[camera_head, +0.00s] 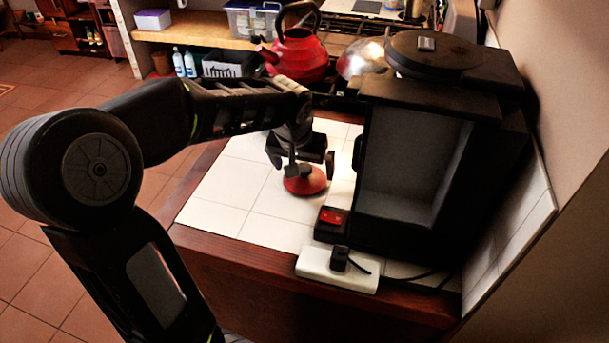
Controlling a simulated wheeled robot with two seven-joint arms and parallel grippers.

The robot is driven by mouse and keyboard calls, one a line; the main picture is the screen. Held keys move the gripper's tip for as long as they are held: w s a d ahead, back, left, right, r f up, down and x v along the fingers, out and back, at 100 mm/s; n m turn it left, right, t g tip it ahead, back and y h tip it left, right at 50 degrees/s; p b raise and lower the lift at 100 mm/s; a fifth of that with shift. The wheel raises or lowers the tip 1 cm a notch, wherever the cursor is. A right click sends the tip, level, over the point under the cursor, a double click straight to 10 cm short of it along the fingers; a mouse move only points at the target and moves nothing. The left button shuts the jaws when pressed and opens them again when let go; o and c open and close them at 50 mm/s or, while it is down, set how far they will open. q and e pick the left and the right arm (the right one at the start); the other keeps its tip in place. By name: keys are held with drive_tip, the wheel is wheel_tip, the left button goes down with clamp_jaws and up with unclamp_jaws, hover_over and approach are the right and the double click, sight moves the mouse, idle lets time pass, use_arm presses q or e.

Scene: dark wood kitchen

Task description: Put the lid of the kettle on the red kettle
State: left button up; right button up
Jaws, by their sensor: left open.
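The red kettle (299,57) stands at the back, on the stove side beyond the tiled counter, with its black handle arched over the top. The red lid (305,181) lies on the white tiled counter, with a dark knob on top. My left gripper (301,166) points down right over the lid, with its fingers apart around the knob area. The arm and fingers hide part of the knob, and I cannot tell whether they touch it. My right gripper is not in view.
A black coffee machine (413,165) stands close to the right of the lid. A white power strip (337,271) with a plug lies at the counter's front edge. A silver domed cover (362,58) is right of the kettle. White tiles (213,190) left of the lid are clear.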

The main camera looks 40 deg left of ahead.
sight(305, 167)
use_arm(q)
drive_tip(key=shift+x, duration=1.2)
drive_tip(key=shift+c, duration=0.3)
drive_tip(key=c, duration=1.2)
wheel_tip(305, 167, up, 10)
drive_tip(key=shift+r, duration=0.1)
